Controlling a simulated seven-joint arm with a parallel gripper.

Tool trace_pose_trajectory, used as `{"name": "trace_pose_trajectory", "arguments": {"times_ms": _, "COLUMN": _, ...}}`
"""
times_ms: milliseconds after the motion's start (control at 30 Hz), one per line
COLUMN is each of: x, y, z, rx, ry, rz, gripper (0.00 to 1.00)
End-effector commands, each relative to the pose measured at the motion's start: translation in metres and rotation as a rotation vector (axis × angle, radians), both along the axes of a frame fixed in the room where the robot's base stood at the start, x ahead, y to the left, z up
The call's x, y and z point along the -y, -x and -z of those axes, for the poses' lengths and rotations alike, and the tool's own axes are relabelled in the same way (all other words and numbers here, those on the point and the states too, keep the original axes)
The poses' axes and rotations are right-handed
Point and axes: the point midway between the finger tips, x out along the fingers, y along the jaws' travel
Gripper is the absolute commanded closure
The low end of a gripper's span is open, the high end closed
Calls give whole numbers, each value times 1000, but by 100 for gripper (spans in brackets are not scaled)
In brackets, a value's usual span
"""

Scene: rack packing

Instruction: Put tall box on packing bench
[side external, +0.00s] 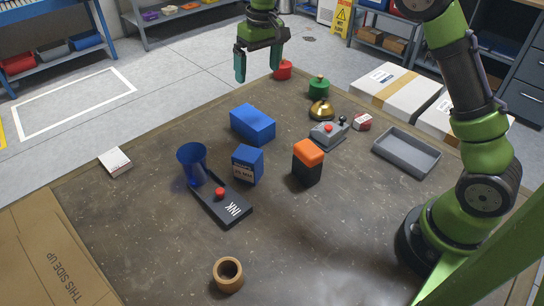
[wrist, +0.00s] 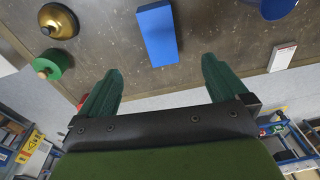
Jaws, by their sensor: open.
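A plain blue box (side external: 252,124) lies on its long side on the brown bench top (side external: 150,215); it also shows in the wrist view (wrist: 157,34). A smaller blue box with a printed label (side external: 247,164) stands nearer the camera. An orange-topped black box (side external: 308,162) stands to its right. I cannot tell for sure which is the tall box; the plain blue one is the longest. My gripper (side external: 258,68) is open and empty, raised near the far edge of the bench. In the wrist view its fingertips (wrist: 162,70) are apart, with the plain blue box ahead.
A blue cup (side external: 193,163) stands by a black INK pad (side external: 232,208). A brass bell (side external: 321,110), a green knobbed object (side external: 318,87), a grey joystick box (side external: 328,134) and a grey tray (side external: 406,153) are to the right. A wooden ring (side external: 228,274) is in front; the bench's left front is clear.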

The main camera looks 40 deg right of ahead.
Motion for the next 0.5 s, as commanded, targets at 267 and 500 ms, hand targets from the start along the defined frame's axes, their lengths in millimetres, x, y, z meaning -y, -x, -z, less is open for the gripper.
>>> {"name": "trace_pose_trajectory", "arguments": {"times_ms": 267, "x": 5, "y": 103, "z": -76, "rx": 189, "ry": -89, "rz": 97, "gripper": 0}}
{"name": "trace_pose_trajectory", "arguments": {"times_ms": 500, "x": 5, "y": 200, "z": -86, "rx": 348, "ry": -168, "rz": 191, "gripper": 0}}
